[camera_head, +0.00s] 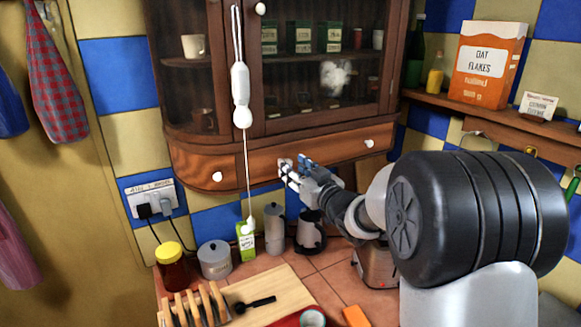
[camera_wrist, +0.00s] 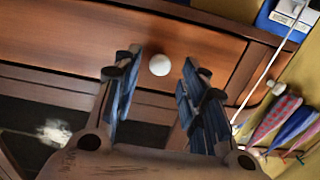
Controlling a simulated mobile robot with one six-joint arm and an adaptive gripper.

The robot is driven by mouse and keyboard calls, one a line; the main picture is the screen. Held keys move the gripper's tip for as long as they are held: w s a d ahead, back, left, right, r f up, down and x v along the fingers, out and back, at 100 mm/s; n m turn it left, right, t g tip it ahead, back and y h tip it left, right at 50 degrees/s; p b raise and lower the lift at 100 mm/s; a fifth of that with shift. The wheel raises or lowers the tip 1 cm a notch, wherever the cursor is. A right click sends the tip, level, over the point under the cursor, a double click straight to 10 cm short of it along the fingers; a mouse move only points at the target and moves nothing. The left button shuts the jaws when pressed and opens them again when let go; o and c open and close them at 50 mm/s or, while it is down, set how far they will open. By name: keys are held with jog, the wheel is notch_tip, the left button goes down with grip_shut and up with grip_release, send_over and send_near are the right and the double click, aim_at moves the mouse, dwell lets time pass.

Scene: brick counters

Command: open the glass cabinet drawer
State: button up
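The dark wooden glass cabinet (camera_head: 210,95) hangs on the wall, with a wide reddish-brown drawer (camera_head: 335,146) along its bottom. One round white knob (camera_head: 369,143) shows on the drawer's right part. My gripper (camera_head: 294,164) is at the drawer's left part, its fingers pointing at the front. In the wrist view, the drawer front (camera_wrist: 70,42) fills the upper left, and a white knob (camera_wrist: 159,65) shows between the spread blue-padded fingers (camera_wrist: 160,78). I cannot tell if either finger touches it. The drawer looks closed. A smaller curved section (camera_head: 205,172) with its own knob (camera_head: 217,176) is further left.
A white pull cord (camera_head: 241,85) hangs before the cabinet, left of my gripper. Below are a green carton (camera_head: 246,240), a grey canister (camera_head: 274,225) and a pot (camera_head: 309,238). A shelf (camera_head: 480,122) with an oat flakes box (camera_head: 486,65) is at right.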

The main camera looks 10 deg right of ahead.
jog(key=shift+x, duration=1.3)
jog(key=shift+c, duration=0.4)
grip_shut()
